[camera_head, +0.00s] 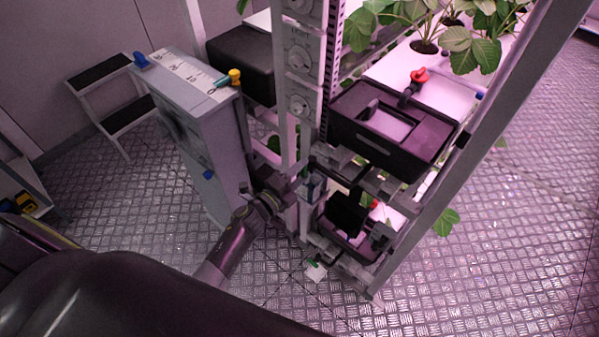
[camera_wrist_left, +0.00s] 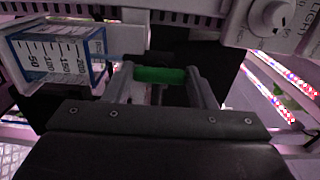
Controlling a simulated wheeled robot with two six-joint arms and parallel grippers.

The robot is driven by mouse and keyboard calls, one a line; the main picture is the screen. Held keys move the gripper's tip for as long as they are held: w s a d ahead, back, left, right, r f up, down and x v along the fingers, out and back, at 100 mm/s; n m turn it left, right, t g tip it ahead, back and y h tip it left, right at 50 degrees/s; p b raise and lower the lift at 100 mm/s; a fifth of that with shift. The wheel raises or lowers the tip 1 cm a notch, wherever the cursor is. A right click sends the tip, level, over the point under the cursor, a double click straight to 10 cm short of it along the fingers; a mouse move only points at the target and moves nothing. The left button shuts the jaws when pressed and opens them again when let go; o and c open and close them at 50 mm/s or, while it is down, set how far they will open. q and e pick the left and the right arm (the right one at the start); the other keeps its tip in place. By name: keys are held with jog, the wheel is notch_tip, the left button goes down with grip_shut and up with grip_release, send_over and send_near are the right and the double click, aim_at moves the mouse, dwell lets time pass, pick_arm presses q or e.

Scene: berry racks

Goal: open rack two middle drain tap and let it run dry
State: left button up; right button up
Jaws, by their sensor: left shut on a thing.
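My left gripper (camera_wrist_left: 160,80) is shut on a green tap handle (camera_wrist_left: 160,74), which lies crosswise between its two fingers. In the head view, my left gripper (camera_head: 291,184) reaches the rack's near post at middle height, and a bit of the green handle (camera_head: 305,172) shows there. The tap's body and outlet are hidden, and I cannot see any water flow. A clear measuring container (camera_wrist_left: 55,58) with blue edges and a printed scale is left of the fingers in the wrist view; its water level is unclear. My right gripper is not in view.
A black tray (camera_head: 350,130) with a red-handled valve (camera_head: 418,75) sits above. Another green tap (camera_head: 313,264) is lower down. A grey cabinet (camera_head: 190,125) stands left of the rack, and a step stool (camera_head: 103,100) is behind it. The patterned metal floor (camera_head: 510,255) is clear at right.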

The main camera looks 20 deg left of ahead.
pick_arm(q)
jog(key=o, duration=1)
jog(key=shift+s, duration=0.1)
jog(key=b+v, duration=0.2)
jog(key=v, duration=1.5)
jog(key=shift+s+a+b, duration=0.1)
jog(key=shift+b, duration=0.3)
